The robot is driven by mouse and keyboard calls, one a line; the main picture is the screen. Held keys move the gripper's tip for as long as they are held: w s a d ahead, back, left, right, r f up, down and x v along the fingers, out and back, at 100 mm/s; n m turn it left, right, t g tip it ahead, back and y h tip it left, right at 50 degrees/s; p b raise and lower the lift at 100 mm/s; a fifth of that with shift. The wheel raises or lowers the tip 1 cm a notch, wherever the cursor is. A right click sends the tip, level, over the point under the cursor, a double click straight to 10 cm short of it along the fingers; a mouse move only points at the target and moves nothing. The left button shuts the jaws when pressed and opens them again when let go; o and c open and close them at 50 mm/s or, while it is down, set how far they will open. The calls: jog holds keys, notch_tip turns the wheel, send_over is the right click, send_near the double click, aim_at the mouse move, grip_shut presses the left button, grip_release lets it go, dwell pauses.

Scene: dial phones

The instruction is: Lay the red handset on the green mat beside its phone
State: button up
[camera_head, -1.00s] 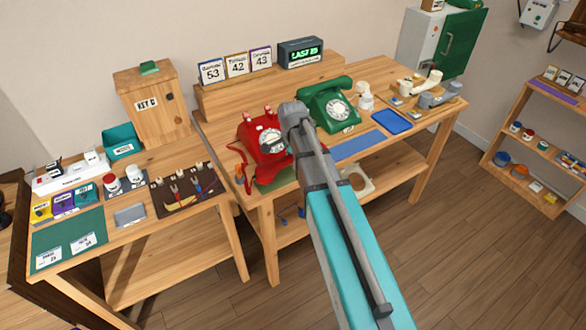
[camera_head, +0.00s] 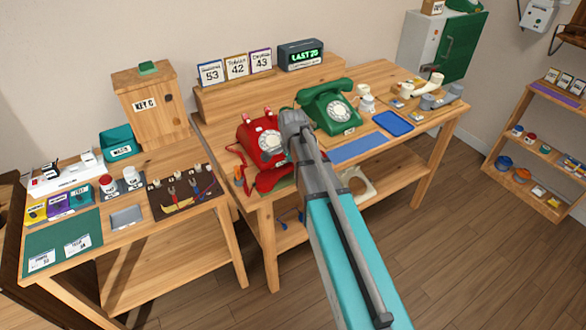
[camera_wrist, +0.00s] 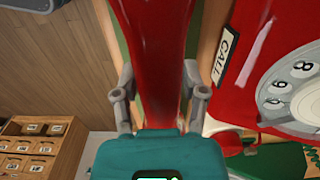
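The red phone (camera_head: 262,137) stands on the middle table, its cradle prongs bare. The red handset (camera_head: 273,179) is in front of it, over the green mat (camera_head: 291,189), which it mostly covers. I cannot tell whether the handset touches the mat. In the wrist view, my gripper (camera_wrist: 160,85) has one finger on each side of the handset (camera_wrist: 161,45) and appears shut on it. The phone's dial (camera_wrist: 293,90) shows close on the right there. In the head view, my arm hides the gripper's fingers and part of the handset.
A green phone (camera_head: 328,106) with its handset on stands right of the red one. A blue mat (camera_head: 357,148) and a blue tray (camera_head: 394,124) lie to the right. A tool mat (camera_head: 184,193) lies on the left table, across a narrow gap.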

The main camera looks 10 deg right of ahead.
jog(key=shift+o, duration=0.7)
jog(key=shift+r, duration=0.1)
notch_tip(320, 180, up, 12)
jog(key=p, duration=1.2)
dwell(0.6)
jog(key=s+n, duration=1.4)
jog(key=s, duration=0.2)
jog(key=shift+d, duration=0.15)
